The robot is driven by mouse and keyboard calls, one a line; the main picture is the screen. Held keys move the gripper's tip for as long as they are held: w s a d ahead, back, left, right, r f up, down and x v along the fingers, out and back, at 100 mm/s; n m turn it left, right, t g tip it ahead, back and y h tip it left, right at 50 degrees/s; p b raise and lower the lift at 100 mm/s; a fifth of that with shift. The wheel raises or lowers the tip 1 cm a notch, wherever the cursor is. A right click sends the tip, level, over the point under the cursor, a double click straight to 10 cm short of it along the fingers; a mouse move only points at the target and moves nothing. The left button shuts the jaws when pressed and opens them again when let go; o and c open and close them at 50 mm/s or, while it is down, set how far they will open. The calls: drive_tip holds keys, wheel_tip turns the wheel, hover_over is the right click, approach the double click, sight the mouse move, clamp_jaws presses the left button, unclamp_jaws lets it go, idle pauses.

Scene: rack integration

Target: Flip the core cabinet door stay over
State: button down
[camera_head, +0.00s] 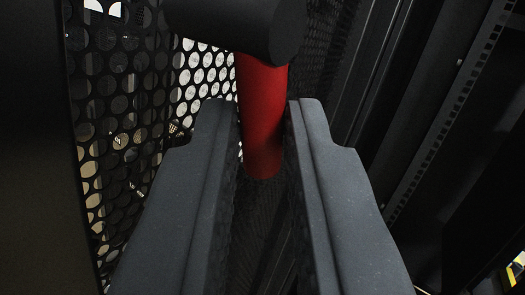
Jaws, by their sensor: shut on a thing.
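A red cylindrical piece (262,125), which looks like the grip of the door stay, stands upright between the fingers of my gripper (263,130). The fingers are shut on it, one on each side near their tips. A thick dark cylinder (240,28) lies across the top of the red piece and seems joined to it.
A perforated metal door panel (125,110) stands close on the left, with light showing through its holes. A dark rack rail with square holes (455,110) runs diagonally on the right. A small yellow marking (516,268) shows at the lower right.

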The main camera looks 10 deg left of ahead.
drive_tip(key=m+g+p, duration=0.1)
drive_tip(key=s+r+g+h+p, duration=0.1)
drive_tip(key=p, duration=0.1)
drive_tip(key=m+g+p, duration=0.1)
drive_tip(key=shift+s+a+r+m+g, duration=0.15)
drive_tip(key=shift+r+m+g, duration=0.1)
drive_tip(key=shift+m+g, duration=0.05)
drive_tip(key=shift+s+a+r+m+g+h+p, duration=0.15)
drive_tip(key=shift+m+g+p, duration=0.3)
drive_tip(key=shift+g+p, duration=0.7)
drive_tip(key=shift+s+d+r+m+g+h+p, duration=0.25)
drive_tip(key=shift+m+g+p, duration=0.4)
drive_tip(key=shift+p, duration=0.85)
drive_tip(key=shift+s+a+r+m+g+p, duration=0.1)
drive_tip(key=shift+s+a+m+g+p, duration=0.15)
drive_tip(key=shift+g+p, duration=0.95)
drive_tip(key=c, duration=1.7)
unclamp_jaws()
drive_tip(key=shift+f, duration=0.1)
drive_tip(key=b+v, duration=0.2)
drive_tip(key=v, duration=1.1)
drive_tip(key=shift+s+d+r, duration=0.2)
drive_tip(key=shift+d+r, duration=0.1)
